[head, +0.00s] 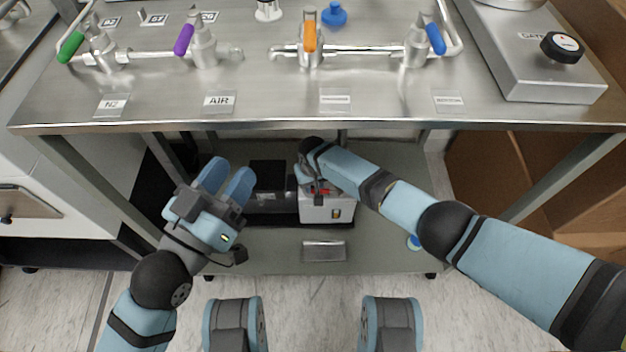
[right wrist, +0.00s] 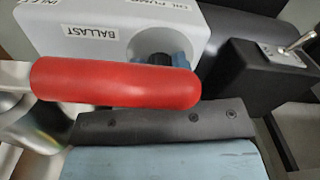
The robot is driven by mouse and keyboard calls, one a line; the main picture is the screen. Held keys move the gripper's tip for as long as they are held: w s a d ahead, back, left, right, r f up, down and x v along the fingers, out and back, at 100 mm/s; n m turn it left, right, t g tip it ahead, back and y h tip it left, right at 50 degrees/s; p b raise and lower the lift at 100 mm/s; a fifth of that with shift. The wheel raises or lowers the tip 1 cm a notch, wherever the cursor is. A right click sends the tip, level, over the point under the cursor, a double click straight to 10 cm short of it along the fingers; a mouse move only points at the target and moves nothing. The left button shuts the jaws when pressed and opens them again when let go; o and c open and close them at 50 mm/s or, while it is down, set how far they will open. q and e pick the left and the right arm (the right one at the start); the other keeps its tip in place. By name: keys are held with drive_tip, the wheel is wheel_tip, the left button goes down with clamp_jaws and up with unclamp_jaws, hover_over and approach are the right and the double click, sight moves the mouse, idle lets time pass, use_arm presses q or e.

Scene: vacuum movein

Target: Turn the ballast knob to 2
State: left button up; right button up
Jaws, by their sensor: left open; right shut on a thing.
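The pump (head: 318,214) sits on the lower shelf with its pale grey housing facing me. In the right wrist view the housing (right wrist: 95,22) carries a BALLAST label (right wrist: 82,46) beside the dark ballast knob (right wrist: 153,59). My right gripper (head: 308,178) reaches under the bench to the pump. Its blue fingertips (right wrist: 166,60) are shut on the knob, partly hidden behind a red handle (right wrist: 115,83). The knob's pointer and its numbers cannot be read. My left gripper (head: 226,182) is open and empty, left of the pump.
A black box with a metal toggle switch (right wrist: 299,41) stands right of the knob. The bench top (head: 270,105) with valves overhangs the lower shelf (head: 385,240). A small metal piece (head: 324,251) lies on the shelf before the pump. Brown cartons (head: 490,175) stand right.

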drive_tip(key=o, duration=0.9)
drive_tip(key=shift+o, duration=0.2)
wheel_tip(320, 180, up, 3)
drive_tip(key=shift+f+p, duration=0.15)
drive_tip(key=shift+p, duration=0.75)
drive_tip(key=shift+r+p, duration=0.55)
drive_tip(key=shift+r, duration=0.35)
use_arm(q)
drive_tip(key=s+a+f+g+y+p, duration=0.1)
drive_tip(key=a+f+g+y+p, duration=0.2)
drive_tip(key=f, duration=0.4)
drive_tip(key=shift+a+f+n+g+y+p, duration=0.3)
drive_tip(key=shift+a+g+y+p, duration=0.1)
drive_tip(key=shift+p, duration=0.05)
use_arm(e)
wheel_tip(320, 180, up, 9)
drive_tip(key=shift+r, duration=0.15)
